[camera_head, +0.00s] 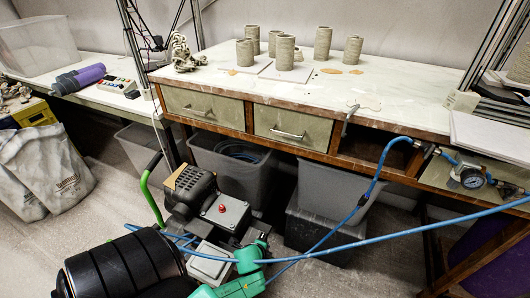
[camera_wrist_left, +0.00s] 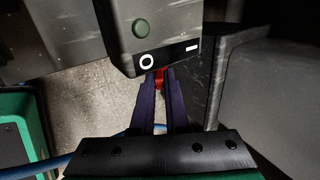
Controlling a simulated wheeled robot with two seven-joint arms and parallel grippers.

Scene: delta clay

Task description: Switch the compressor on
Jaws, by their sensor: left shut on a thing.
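The compressor (camera_head: 125,265) stands on the floor at the front left, with a black tank, a green handle (camera_head: 150,190) and a dark motor. In the left wrist view a dark grey switch box (camera_wrist_left: 165,38) carries a green round button (camera_wrist_left: 141,28), a white ring mark and a white bar mark. My left gripper (camera_wrist_left: 160,76) has its purple fingers shut on a small red part (camera_wrist_left: 160,80) at the box's lower edge. The fingers mostly hide that part. My right gripper is not in view.
A blue hose (camera_head: 370,185) runs from a gauge (camera_head: 471,178) down across the compressor area. Grey bins (camera_head: 325,200) stand under the workbench (camera_head: 300,92), which bears several clay cylinders. Grey sacks (camera_head: 40,165) stand at the left. Some floor is open between.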

